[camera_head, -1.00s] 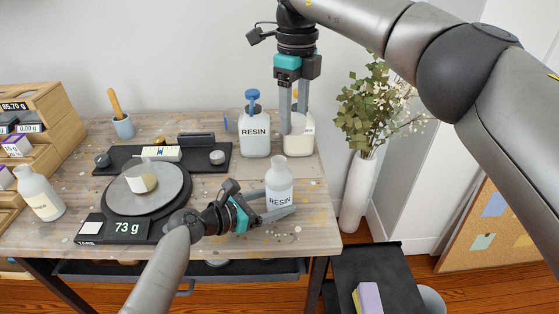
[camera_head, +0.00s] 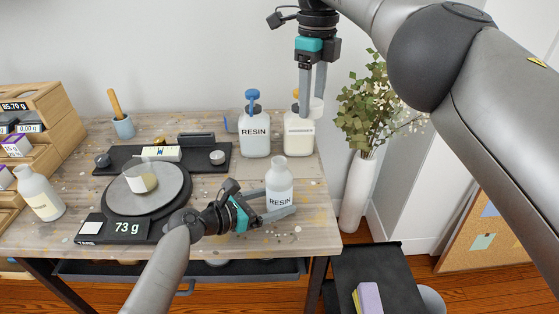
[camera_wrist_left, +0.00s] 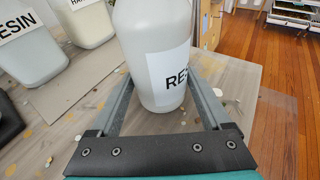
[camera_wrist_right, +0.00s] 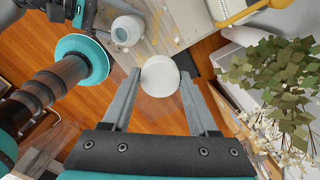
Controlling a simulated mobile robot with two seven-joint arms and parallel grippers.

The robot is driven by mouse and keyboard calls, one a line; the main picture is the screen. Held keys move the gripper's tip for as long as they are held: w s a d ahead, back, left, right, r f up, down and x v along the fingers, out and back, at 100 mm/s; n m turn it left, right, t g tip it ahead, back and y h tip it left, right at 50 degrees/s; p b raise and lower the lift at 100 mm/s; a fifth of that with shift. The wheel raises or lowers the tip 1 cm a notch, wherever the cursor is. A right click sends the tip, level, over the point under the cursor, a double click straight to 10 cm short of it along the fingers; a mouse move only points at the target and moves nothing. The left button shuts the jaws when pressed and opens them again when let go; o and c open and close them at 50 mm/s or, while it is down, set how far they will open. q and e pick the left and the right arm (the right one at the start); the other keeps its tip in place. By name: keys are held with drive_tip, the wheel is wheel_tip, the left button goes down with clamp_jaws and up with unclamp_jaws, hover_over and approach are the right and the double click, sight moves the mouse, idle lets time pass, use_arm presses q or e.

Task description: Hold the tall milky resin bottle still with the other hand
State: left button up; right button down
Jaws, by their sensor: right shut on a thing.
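The tall milky resin bottle (camera_head: 279,185), labelled RESIN, stands upright near the table's front right. Its neck looks uncapped, and its mouth shows in the right wrist view (camera_wrist_right: 121,35). My left gripper (camera_head: 285,208) is open with its fingers on either side of the bottle's lower body. In the left wrist view the bottle (camera_wrist_left: 155,50) stands between the fingers with small gaps at the sides. My right gripper (camera_head: 311,108) is raised behind and right of the bottle, shut on a round white cap (camera_wrist_right: 160,76).
A blue-pump RESIN jug (camera_head: 255,140) and a second pump jug (camera_head: 298,138) stand at the back right. A scale (camera_head: 110,228) reading 73 g holds a cup (camera_head: 141,180). A plant in a white vase (camera_head: 358,190) stands right of the table.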

use_arm(q)
drive_tip(key=shift+o, duration=1.3)
drive_tip(key=v, duration=1.2)
drive_tip(key=shift+r, duration=0.1)
drive_tip(key=shift+s+a, duration=0.15)
use_arm(e)
drive_tip(key=shift+a, duration=0.1)
